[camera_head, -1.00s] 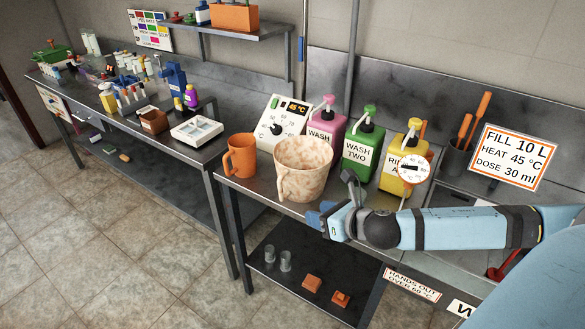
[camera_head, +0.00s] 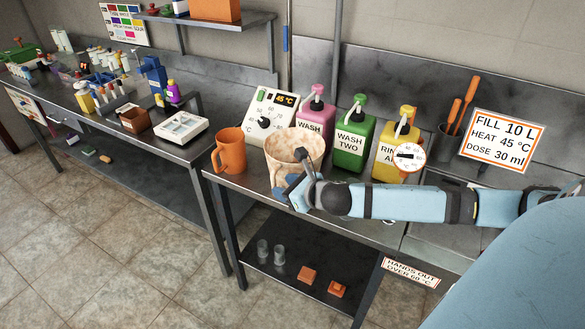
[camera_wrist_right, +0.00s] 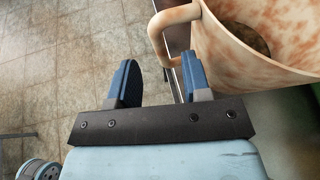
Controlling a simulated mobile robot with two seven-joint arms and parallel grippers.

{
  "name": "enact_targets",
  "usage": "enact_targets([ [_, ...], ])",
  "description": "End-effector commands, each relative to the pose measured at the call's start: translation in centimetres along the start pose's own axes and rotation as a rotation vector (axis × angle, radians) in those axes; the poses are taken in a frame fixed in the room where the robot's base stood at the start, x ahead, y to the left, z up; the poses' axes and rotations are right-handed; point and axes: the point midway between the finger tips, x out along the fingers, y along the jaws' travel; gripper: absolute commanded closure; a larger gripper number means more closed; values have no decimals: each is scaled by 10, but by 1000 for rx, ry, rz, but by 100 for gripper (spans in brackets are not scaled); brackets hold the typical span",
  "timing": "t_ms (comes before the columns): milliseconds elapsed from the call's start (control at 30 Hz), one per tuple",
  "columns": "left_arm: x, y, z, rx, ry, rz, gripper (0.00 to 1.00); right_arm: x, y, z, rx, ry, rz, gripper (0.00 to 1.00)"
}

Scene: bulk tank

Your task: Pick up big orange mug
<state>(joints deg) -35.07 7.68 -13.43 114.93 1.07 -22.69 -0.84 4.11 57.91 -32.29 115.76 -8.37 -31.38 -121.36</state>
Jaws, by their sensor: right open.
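A plain orange mug (camera_head: 231,152) stands upright on the steel counter, near its left end, with its handle on the left. A larger cream mug with orange-brown speckles (camera_head: 296,148) stands just right of it, partly hidden by my right gripper. My right gripper (camera_head: 287,186) is open and empty at the front of the speckled mug. In the right wrist view, the speckled mug (camera_wrist_right: 262,55) and its handle fill the upper right, just beyond the open fingers (camera_wrist_right: 160,78). The plain orange mug does not show there. My left gripper is not in view.
Pink, green (camera_head: 355,138) and yellow (camera_head: 398,150) pump bottles and a dial box (camera_head: 270,118) stand behind the mugs.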

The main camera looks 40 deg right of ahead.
Motion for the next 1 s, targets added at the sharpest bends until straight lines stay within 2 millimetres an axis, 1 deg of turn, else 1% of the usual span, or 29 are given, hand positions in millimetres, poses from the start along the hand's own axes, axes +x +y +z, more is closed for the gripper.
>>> enact_targets([
  [67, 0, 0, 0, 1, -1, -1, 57, 8, 0, 0, 4, 0, -1, 56],
  [200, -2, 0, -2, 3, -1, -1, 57, 30, 0, -1, 6, -1, -1, 56],
  [333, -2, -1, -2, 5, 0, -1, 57, 46, 0, -2, 4, 0, -1, 56],
  [433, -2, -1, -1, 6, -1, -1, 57, 51, 0, -2, 1, 0, 0, 56],
  [633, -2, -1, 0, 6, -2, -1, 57, 51, 0, -2, 0, 1, 0, 56],
  [667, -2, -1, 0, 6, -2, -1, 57, 51, 0, -2, 1, 1, 0, 60],
  [700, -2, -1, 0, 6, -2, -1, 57, 51, 0, -2, 1, 1, 0, 69],
  [767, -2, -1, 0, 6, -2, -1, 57, 51, 0, -2, 1, 1, 0, 83],
  [800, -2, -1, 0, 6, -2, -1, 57, 51, 0, -2, 1, 1, 0, 92],
  [833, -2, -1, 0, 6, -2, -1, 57, 51, 0, -2, 1, 1, 0, 99],
  [1000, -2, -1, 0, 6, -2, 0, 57, 51, -1, -1, -1, -2, 0, 100],
])
